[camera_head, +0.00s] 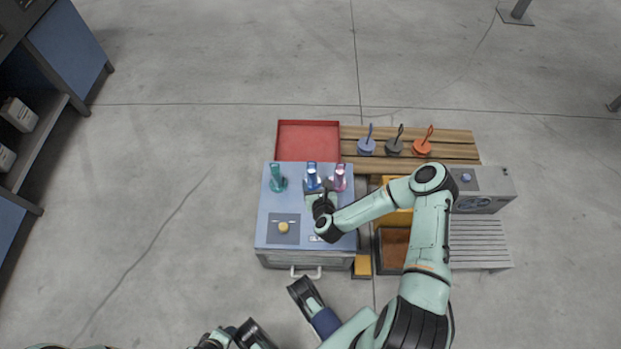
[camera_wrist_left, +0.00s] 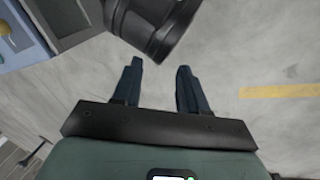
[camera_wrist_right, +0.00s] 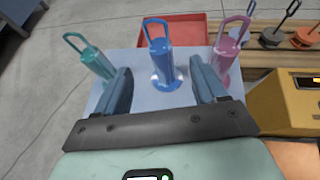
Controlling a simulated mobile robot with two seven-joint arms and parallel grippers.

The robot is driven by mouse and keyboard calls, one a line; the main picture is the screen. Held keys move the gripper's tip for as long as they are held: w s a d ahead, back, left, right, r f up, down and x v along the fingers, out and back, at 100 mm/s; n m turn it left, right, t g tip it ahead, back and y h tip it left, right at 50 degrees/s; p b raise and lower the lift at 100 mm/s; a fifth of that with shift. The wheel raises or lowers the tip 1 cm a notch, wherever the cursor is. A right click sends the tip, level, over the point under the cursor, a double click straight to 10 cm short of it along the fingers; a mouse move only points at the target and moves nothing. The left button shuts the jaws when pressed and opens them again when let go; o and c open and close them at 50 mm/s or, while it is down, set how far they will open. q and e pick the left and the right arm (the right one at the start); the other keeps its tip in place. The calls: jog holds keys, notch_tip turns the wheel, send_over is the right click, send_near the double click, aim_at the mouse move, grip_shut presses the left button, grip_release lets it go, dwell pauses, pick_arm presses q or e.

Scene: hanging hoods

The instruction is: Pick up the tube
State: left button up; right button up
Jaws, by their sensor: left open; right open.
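Three handled tubes stand in a row on the blue-topped cabinet (camera_head: 270,215): a teal one (camera_head: 277,178), a blue one (camera_head: 312,176) and a pink one (camera_head: 340,178). They also show in the right wrist view, teal (camera_wrist_right: 91,58), blue (camera_wrist_right: 161,62) and pink (camera_wrist_right: 227,55). My right gripper (camera_head: 319,190) is open at the blue tube. In the right wrist view the blue tube appears between its fingers, beyond the tips; contact cannot be told. My left gripper (camera_wrist_left: 160,75) is open and empty over the floor, away from the tubes.
A red tray (camera_head: 308,140) lies behind the cabinet. Slatted wood (camera_head: 460,145) beside it bears three handled pieces: blue-grey (camera_head: 367,146), dark (camera_head: 394,146) and orange (camera_head: 422,147). A yellow bin and a grey box (camera_head: 495,185) stand right.

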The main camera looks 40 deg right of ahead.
aim_at(313, 174)
jog(key=b+x, duration=0.2)
jog(key=x, duration=0.5)
jog(key=shift+w+f, duration=0.1)
jog(key=shift+w+d+f+b, duration=0.15)
jog(key=shift+w+f+b, duration=0.05)
jog(key=shift+f+b, duration=0.1)
pick_arm(q)
jog(key=w+a+f+t, duration=0.2)
jog(key=w+a+f, duration=0.1)
jog(key=w+f, duration=0.15)
pick_arm(e)
jog(key=shift+w+d+f+b, duration=0.2)
jog(key=shift+w+f+b, duration=0.1)
jog(key=shift+w+f, duration=0.15)
jog(key=shift+f+b+x, duration=0.2)
jog(key=shift+b+x, duration=0.3)
jog(key=shift+x, duration=0.55)
jog(key=shift+w+d+f, duration=0.1)
jog(key=shift+w+d, duration=0.1)
jog(key=shift+w, duration=0.15)
jog(key=c, duration=1.2)
pick_arm(q)
jog(key=shift+n+g+y, duration=0.3)
jog(key=shift+g, duration=0.6)
jog(key=s+f, duration=0.2)
jog(key=s, duration=0.1)
jog(key=shift+s, duration=0.25)
jog(key=shift+w+r, duration=0.1)
